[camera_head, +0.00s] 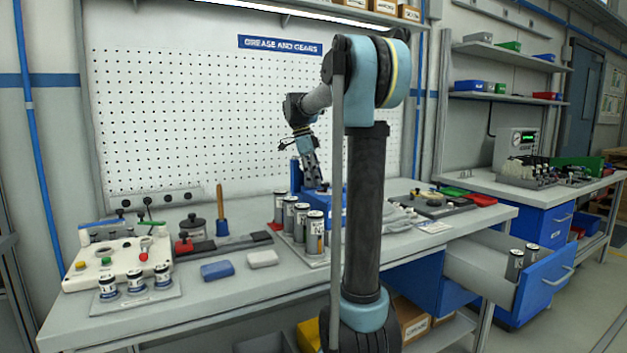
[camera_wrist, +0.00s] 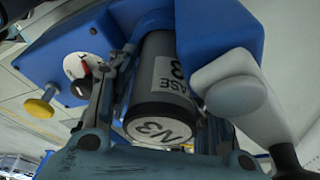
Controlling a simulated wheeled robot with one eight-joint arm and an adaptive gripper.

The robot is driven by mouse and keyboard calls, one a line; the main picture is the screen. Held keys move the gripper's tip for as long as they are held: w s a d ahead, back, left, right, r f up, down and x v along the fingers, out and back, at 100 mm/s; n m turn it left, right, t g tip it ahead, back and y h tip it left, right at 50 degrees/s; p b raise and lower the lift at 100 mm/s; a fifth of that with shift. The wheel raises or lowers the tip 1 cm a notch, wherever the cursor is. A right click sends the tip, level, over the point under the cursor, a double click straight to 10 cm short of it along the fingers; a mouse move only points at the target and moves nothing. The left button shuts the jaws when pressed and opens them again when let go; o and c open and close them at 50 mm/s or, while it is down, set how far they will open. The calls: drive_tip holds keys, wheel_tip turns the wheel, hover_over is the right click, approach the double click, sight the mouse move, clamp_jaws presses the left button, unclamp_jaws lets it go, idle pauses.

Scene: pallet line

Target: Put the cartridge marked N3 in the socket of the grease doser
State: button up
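The cartridge marked N3 (camera_wrist: 162,95) is a dark grey cylinder with a white end label and a white side label. In the wrist view its far end meets the blue grease doser (camera_wrist: 225,35), within or against the socket; the seating depth is hidden. My gripper (camera_wrist: 168,75) has one finger on each side of the cartridge and appears closed on it; the right-hand contact is partly hidden. In the head view my gripper (camera_head: 312,183) is at the doser (camera_head: 297,176), which my arm partly covers. The held cartridge cannot be made out there.
A rack (camera_head: 290,247) with several grey cartridges stands left of the doser. A grey lever (camera_wrist: 235,90), a dial (camera_wrist: 78,68) and a yellow knob (camera_wrist: 40,105) are close to my gripper. An open drawer (camera_head: 490,268) holds more cylinders. Blue and white blocks (camera_head: 218,270) lie on the bench.

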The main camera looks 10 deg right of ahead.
drive_tip(key=v, duration=1.2)
idle(0.3)
